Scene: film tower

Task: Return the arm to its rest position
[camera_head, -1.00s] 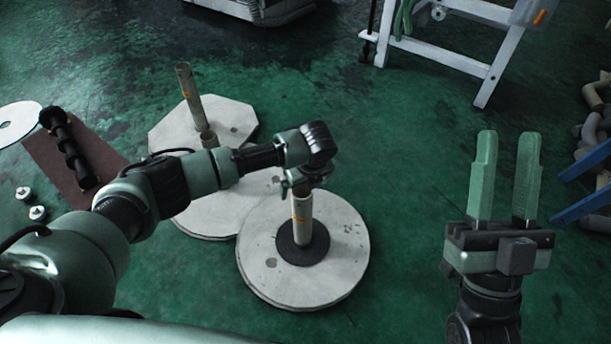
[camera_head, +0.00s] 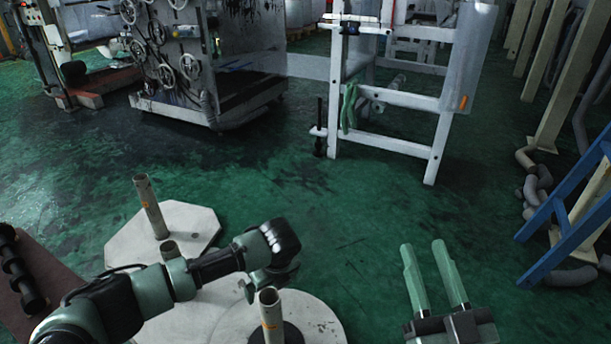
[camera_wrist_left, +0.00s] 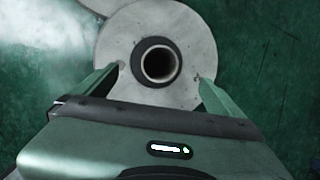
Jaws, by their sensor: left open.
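My left gripper (camera_head: 254,290) is open and empty, pointing down close to the top of an upright pale post (camera_head: 270,318) with an orange mark. In the left wrist view its fingers (camera_wrist_left: 158,73) are spread apart. The hollow post top (camera_wrist_left: 160,63) shows between and beyond them, apart from both, with a dark collar and a round pale base (camera_wrist_left: 125,40) below. My right gripper (camera_head: 424,246) is at the lower right, fingers up, open and empty over bare floor.
Another post (camera_head: 150,205) stands on a pale octagonal base (camera_head: 115,250) at left. A black screw-like bar (camera_head: 20,270) lies on a brown board. A white frame (camera_head: 390,95), a wheeled machine (camera_head: 185,60) and a blue ladder-like stand (camera_head: 565,235) are farther back. The middle floor is clear.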

